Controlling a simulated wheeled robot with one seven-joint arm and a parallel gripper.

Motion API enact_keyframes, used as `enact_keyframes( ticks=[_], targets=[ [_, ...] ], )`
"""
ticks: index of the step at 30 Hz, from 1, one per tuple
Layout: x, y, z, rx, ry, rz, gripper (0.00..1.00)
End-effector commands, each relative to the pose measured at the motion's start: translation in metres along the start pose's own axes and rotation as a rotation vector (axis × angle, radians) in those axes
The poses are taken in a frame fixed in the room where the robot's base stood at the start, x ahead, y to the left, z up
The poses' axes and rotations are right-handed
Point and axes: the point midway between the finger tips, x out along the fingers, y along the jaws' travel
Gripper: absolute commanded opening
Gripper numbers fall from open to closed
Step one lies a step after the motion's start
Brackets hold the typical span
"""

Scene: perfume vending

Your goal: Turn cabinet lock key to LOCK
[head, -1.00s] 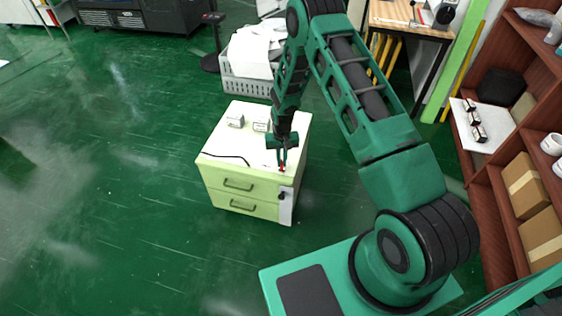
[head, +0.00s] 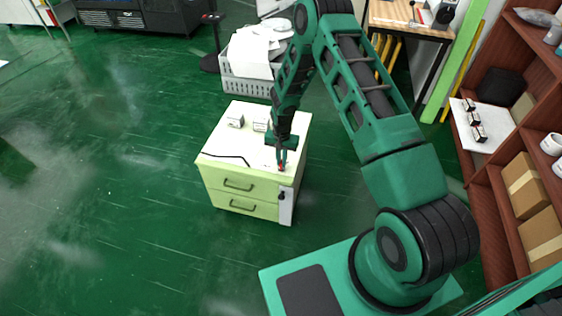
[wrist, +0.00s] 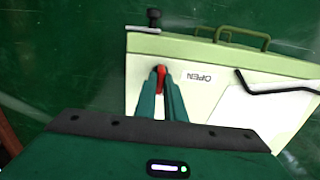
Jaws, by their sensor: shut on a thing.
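The pale green cabinet (head: 222,192) stands on the floor with two drawers in front. The red key (wrist: 160,76) stands up at the front corner of its top; in the head view it is a small red spot (head: 281,168). My gripper (wrist: 161,84) points down, its two green fingers closed around the key; it also shows in the head view (head: 281,163). An OPEN label (wrist: 197,77) lies right of the key in the wrist view, upside down. I see no LOCK label. The fingers hide the lower part of the key.
A bent black rod (head: 226,157) and small white boxes (head: 235,120) lie on the cabinet top. A dark knob (head: 282,196) sticks out below the key's corner. A paper-filled basket (head: 245,86) stands behind. Floor to the left is clear.

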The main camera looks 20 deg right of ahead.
Motion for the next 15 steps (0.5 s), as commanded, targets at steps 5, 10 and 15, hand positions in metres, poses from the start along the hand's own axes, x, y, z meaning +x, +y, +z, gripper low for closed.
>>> enact_keyframes(
  ticks=[5, 10, 15],
  targets=[
    [-0.0009, -0.0015, -0.0010, 0.000, 0.002, -0.003, 0.00],
    [-0.0007, -0.0013, -0.0007, 0.000, 0.002, -0.002, 0.28],
    [-0.0003, -0.0008, -0.0003, 0.000, 0.001, -0.001, 0.28]
  ],
)
